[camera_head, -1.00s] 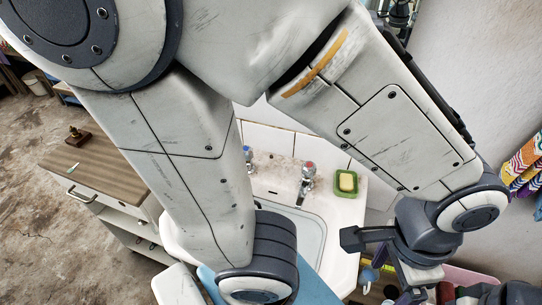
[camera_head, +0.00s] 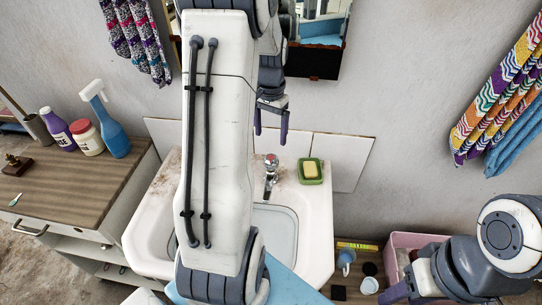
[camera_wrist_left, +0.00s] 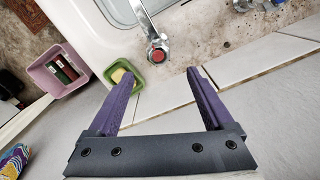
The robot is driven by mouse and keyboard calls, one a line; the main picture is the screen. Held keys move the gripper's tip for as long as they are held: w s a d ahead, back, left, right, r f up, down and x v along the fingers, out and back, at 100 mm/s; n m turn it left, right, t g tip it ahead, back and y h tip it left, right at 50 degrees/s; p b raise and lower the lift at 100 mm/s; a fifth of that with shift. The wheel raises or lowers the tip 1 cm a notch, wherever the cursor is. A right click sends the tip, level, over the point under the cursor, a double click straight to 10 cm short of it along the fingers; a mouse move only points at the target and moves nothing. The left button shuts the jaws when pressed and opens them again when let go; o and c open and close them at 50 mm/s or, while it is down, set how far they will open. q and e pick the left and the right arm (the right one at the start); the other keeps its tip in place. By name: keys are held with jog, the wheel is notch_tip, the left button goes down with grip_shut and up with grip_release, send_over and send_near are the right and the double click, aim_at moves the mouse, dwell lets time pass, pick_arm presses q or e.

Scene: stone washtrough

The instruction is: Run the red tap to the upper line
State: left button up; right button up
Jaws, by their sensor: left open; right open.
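The red tap (camera_head: 271,172), chrome with a red cap, stands on the back ledge of the white basin (camera_head: 318,225). In the left wrist view the tap (camera_wrist_left: 157,53) shows just beyond and between the fingertips. My left gripper (camera_head: 270,128) is open and empty, above and behind the tap, in front of the wall. A blue-capped tap (camera_wrist_left: 240,5) is partly cut off in the wrist view; my left arm hides it in the head view. My arm hides the basin's left part, and I can make out no level lines. My right gripper (camera_head: 392,294) is open at the lower right, partly cut off.
A green soap dish (camera_head: 311,172) with yellow soap sits on the ledge right of the tap. A pink crate (camera_head: 405,240) stands to the right, near a blue mug (camera_head: 346,257). A wooden-topped cabinet (camera_head: 80,190) with bottles stands left. A mirror (camera_head: 320,25) hangs above.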

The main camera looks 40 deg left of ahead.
aim_at(271, 156)
pick_arm(q)
notch_tip(271, 156, down, 10)
jog(key=shift+d+r+p, duration=0.1)
jog(key=shift+p, duration=0.2)
grip_shut()
jog(key=shift+n+p, duration=0.35)
jog(key=shift+n, duration=1.25)
grip_release()
notch_tip(271, 156, up, 10)
jog(key=shift+r+b, duration=0.25)
jog(key=shift+b, duration=0.15)
